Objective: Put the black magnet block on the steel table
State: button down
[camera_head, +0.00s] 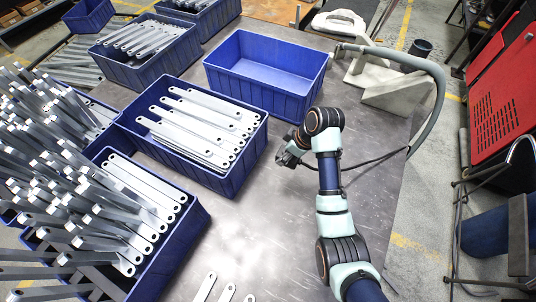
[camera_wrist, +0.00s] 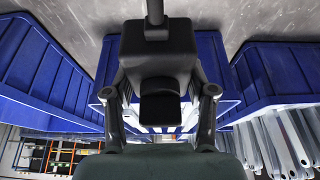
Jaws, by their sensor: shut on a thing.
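My gripper (camera_wrist: 160,84) is shut on the black magnet block (camera_wrist: 158,48), with one finger on each side of it in the wrist view. A thin black stem stands out from the block's far end. In the head view my gripper (camera_head: 288,156) is beside the right end of the blue crate of flat brackets, over the steel table (camera_head: 260,215). The block is hard to tell from the dark gripper there. I cannot tell whether the block touches the table.
A blue crate of flat brackets (camera_head: 215,182) stands left of my gripper, and an empty blue crate (camera_head: 270,105) stands behind it. More bracket-filled crates line the left. A grey hose (camera_head: 435,75) arches at the back right. The table's front middle is mostly clear, with a few loose brackets (camera_head: 228,291).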

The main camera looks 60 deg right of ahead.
aim_at(278, 182)
notch_tip(278, 182, down, 19)
jog(key=b, duration=0.5)
jog(key=shift+a+b, duration=0.1)
jog(key=shift+b, duration=0.3)
jog(key=shift+f, duration=0.1)
jog(key=shift+f, duration=0.15)
jog(key=shift+c, duration=1.8)
grip_release()
jog(key=p+v, duration=0.4)
jog(key=v, duration=0.8)
jog(key=shift+w+a+r, duration=0.1)
jog(key=shift+w+r, duration=0.1)
jog(key=shift+r, duration=0.05)
